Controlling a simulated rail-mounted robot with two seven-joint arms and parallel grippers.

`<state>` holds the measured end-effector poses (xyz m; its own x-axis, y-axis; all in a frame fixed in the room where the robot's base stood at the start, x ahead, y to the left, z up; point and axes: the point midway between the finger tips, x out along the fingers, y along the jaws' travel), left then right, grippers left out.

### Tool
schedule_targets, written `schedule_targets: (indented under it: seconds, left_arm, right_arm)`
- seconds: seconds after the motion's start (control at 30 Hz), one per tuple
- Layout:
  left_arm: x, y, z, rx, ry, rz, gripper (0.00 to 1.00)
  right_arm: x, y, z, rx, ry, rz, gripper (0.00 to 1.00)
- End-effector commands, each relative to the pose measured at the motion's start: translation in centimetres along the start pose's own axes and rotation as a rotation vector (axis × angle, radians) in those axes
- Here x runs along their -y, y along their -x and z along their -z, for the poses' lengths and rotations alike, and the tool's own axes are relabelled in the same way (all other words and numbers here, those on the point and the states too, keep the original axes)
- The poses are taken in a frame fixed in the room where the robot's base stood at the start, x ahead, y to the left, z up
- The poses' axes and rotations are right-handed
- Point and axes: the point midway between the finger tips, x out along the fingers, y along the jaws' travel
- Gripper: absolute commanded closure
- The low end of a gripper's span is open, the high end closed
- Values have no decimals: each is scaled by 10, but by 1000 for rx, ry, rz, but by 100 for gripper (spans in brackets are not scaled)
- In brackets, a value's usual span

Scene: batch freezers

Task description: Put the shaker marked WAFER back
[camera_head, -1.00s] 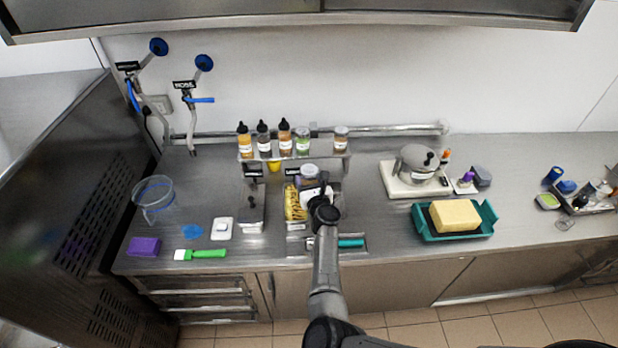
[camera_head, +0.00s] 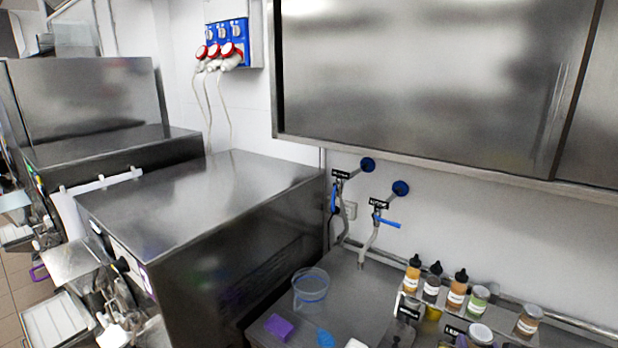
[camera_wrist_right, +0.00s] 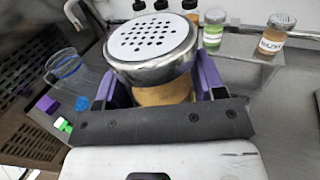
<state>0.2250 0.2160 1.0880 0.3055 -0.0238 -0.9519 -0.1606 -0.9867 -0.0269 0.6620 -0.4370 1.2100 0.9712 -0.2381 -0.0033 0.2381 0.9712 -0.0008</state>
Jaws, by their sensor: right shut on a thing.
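My right gripper (camera_wrist_right: 162,88), with purple fingers, is shut on a shaker (camera_wrist_right: 155,50) in the right wrist view. The shaker has a perforated metal lid and tan contents; its label is hidden, so I cannot read whether it says WAFER. The lid of this shaker also shows at the bottom edge of the head view (camera_head: 481,334), in front of the rack. The rack (camera_head: 505,333) carries a green shaker (camera_head: 477,301) and a brown shaker (camera_head: 527,321), with a gap between them. My left gripper is not in view.
Dark-capped bottles, including an orange one (camera_head: 412,274), stand left of the green shaker. A clear jug (camera_head: 311,288) and a purple block (camera_head: 279,327) are on the counter. A large steel machine (camera_head: 210,220) stands at left; a wall cabinet (camera_head: 420,80) hangs above.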

Motion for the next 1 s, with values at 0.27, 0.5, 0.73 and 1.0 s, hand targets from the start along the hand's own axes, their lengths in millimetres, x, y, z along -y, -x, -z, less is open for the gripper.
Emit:
schedule_targets:
  seconds: [0.27, 0.5, 0.73, 1.0]
  left_arm:
    - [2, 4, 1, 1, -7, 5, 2]
    - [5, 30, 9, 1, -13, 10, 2]
    - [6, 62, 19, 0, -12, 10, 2]
    - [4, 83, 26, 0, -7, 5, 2]
  right_arm:
    - [-26, 28, -149, 10, 17, -246, 61]
    - [-96, 107, -235, 2, 7, -484, 61]
    - [-165, 189, -237, -9, -1, -654, 61]
    - [-190, 229, -187, -9, -3, -740, 61]
